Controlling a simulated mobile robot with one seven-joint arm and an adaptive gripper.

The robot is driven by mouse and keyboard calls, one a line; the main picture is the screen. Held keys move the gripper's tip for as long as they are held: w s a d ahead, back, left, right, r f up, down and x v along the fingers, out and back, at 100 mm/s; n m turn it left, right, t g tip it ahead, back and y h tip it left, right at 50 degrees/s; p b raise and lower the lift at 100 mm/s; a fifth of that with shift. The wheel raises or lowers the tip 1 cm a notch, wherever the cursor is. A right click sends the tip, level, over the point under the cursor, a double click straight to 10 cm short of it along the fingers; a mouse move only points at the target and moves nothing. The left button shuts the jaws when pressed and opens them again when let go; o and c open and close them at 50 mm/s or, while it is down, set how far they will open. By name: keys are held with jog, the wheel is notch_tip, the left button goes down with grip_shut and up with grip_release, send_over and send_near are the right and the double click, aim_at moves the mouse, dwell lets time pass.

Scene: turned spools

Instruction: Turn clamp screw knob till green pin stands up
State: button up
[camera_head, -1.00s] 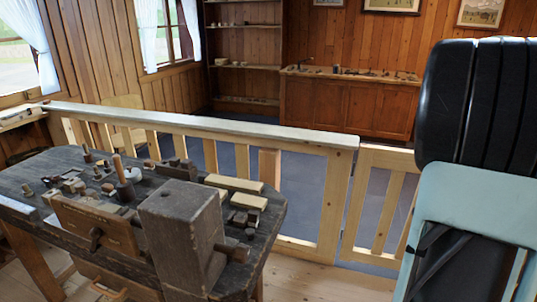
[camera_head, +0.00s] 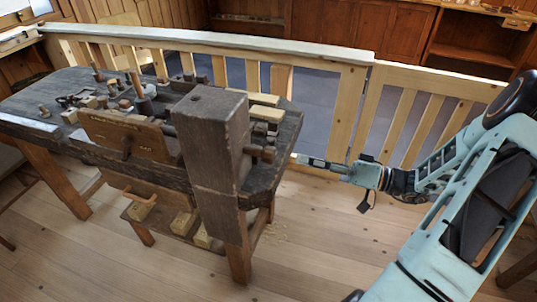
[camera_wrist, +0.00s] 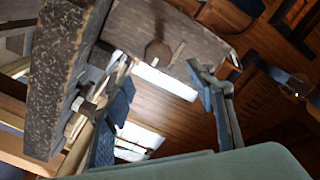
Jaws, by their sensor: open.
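A dark wooden workbench (camera_head: 60,95) stands at left in the head view, with a tall dark block (camera_head: 208,140) at its near right end. A wooden knob-like end (camera_head: 262,153) sticks out right of the block. I cannot tell which is the clamp screw knob. I make out no green pin. My gripper (camera_head: 308,161) is open and empty, right of the block, apart from the knob. In the wrist view my gripper (camera_wrist: 160,105) has spread fingers, with a round brown disc (camera_wrist: 158,52) beyond.
Several small wooden pieces and tools lie on the bench top. A pale wooden railing (camera_head: 320,100) runs behind the bench and my gripper. A lower shelf (camera_head: 165,220) holds pale blocks.

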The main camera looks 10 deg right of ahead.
aim_at(275, 155)
jog(key=p+x, duration=0.1)
jog(key=x, duration=0.9)
jog(key=shift+f, duration=0.1)
jog(key=c, duration=1.2)
